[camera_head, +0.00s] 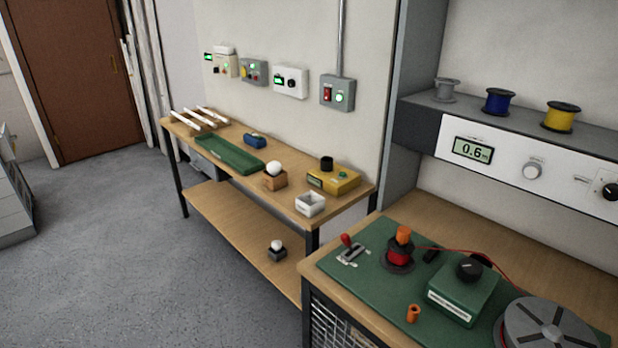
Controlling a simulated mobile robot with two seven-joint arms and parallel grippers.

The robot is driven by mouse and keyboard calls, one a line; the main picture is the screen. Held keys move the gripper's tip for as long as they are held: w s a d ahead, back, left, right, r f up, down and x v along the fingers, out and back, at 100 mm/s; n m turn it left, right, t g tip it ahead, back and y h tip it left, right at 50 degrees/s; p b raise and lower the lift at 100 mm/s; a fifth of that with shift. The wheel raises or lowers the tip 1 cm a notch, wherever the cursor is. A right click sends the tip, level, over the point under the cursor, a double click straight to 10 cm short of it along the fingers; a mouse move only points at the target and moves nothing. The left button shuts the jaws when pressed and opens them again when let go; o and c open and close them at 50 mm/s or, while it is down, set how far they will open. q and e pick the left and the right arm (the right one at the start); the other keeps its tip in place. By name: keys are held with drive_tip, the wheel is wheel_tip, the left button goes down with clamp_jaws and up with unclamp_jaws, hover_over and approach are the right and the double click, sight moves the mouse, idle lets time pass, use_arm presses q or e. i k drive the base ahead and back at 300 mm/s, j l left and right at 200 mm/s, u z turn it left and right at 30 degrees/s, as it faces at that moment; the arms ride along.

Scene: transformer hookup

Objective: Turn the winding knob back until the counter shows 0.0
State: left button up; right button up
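The counter (473,151) is a lit display on the white panel at the right and reads 0.6. On the green mat below, a spool of red wire (398,254) has an orange knob (403,234) on top. A green box (463,292) beside it carries a black knob (469,268). The panel also has a pale knob (532,170) and a black knob (609,190). I cannot read which one is labelled as the winding knob. Neither gripper is in view.
A red-handled lever (350,248), an orange piece (413,313) and a large grey reel (549,329) stand on the green mat (370,287). A thin red wire runs right from the spool. A second bench (230,136) stands behind, with open floor (110,230) at left.

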sight(469, 269)
drive_tip(key=z, duration=1.3)
